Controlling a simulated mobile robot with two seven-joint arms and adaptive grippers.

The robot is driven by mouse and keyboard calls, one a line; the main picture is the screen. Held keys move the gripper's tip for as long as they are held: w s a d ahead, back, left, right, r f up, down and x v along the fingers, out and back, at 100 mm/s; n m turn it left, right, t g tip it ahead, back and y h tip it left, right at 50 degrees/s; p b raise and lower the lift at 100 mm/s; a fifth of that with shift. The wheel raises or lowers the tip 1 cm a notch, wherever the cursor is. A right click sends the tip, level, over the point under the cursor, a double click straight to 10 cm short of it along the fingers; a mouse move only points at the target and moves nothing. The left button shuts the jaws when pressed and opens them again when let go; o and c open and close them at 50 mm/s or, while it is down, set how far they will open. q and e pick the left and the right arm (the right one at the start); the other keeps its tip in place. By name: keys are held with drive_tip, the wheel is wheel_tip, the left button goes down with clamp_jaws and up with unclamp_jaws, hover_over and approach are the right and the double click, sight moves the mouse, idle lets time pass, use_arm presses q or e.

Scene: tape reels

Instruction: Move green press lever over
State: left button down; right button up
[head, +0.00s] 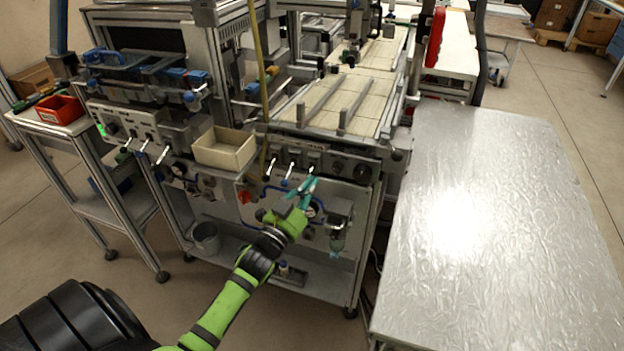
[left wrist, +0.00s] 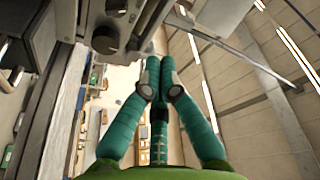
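The press's front panel (head: 338,158) in the head view carries a row of small levers. One lever (head: 268,168) has a pale handle, and a second lever (head: 290,172) to its right has a blue tip. A third lever (head: 311,169) stands just above my left gripper (head: 311,182). I cannot make out a green handle on any of them; my gripper may hide part of one. My left gripper, with teal fingers, is in front of the panel. In the left wrist view its fingertips (left wrist: 158,68) are together with nothing visible between them. My right gripper is not in view.
A beige open box (head: 224,163) sits left of the levers. Black knobs (head: 362,174) are to their right. A clear container (head: 338,232) hangs below. A metal-topped table (head: 480,240) stands at the right. A red bin (head: 60,109) is at the far left.

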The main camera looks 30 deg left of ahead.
use_arm(q)
drive_tip(key=s+f+b, duration=0.1)
drive_tip(key=s+f, duration=0.2)
drive_tip(key=s, duration=0.3)
drive_tip(key=shift+s+a, duration=0.3)
drive_tip(key=shift+s, duration=0.05)
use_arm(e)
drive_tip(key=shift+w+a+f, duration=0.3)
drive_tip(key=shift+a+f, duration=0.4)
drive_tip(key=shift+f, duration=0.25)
use_arm(q)
drive_tip(key=shift+f, duration=0.1)
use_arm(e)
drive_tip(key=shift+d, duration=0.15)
